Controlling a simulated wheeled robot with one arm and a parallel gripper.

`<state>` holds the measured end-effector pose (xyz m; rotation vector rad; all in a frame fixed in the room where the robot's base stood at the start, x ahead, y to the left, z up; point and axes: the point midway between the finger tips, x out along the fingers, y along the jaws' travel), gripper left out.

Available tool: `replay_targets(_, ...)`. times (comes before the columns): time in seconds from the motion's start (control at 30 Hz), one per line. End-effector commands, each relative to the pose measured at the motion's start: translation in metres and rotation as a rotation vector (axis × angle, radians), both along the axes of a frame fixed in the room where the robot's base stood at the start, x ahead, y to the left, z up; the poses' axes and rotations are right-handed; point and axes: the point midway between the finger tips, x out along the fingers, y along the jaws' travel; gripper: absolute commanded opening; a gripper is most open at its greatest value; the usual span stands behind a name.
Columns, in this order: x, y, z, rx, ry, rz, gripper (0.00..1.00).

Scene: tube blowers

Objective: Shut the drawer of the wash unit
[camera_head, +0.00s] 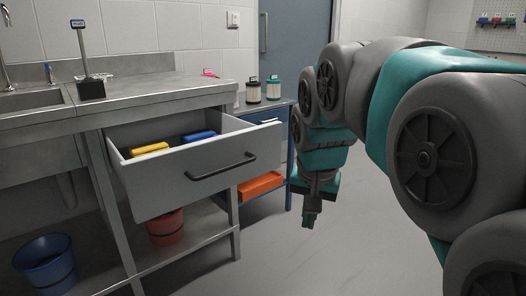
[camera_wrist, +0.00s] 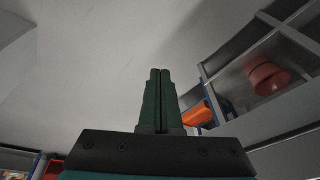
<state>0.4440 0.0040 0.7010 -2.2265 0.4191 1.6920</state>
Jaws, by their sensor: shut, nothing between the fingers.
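The wash unit (camera_head: 160,90) is a grey metal bench with a sink at the left in the head view. Its grey drawer (camera_head: 196,185) stands pulled out, with a dark bar handle (camera_head: 222,167) on the front. A yellow item (camera_head: 150,149) and a blue item (camera_head: 199,136) lie inside. My gripper (camera_head: 309,221) is shut and empty, pointing down to the right of the drawer front and apart from it. In the wrist view its green fingers (camera_wrist: 159,100) are together. The drawer cannot be made out in the wrist view.
A blue bucket (camera_head: 46,263) stands at the lower left, and a red bucket (camera_head: 165,228) sits under the drawer. An orange bin (camera_head: 260,186) is in the blue-framed unit behind, with jars (camera_head: 253,91) on top. Clear floor (camera_head: 300,265) lies below and around my gripper.

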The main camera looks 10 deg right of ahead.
Motion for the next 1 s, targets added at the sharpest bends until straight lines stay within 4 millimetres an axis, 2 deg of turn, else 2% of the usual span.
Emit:
replay_targets(0.03, 0.021, 0.002, 0.009, 0.008, -0.038, -0.034, 0.00)
replay_targets(0.2, 0.082, 0.008, 0.054, 0.054, -0.172, -0.164, 0.00)
replay_targets(0.4, 0.135, 0.015, 0.102, 0.123, -0.314, -0.298, 0.00)
replay_targets(0.53, 0.154, 0.019, 0.121, 0.160, -0.367, -0.352, 0.00)
replay_targets(0.7, 0.163, 0.020, 0.132, 0.180, -0.396, -0.382, 0.00)
replay_targets(0.87, 0.167, 0.020, 0.126, 0.182, -0.396, -0.382, 0.00)
replay_targets(1.0, 0.176, 0.019, 0.112, 0.179, -0.392, -0.382, 0.00)
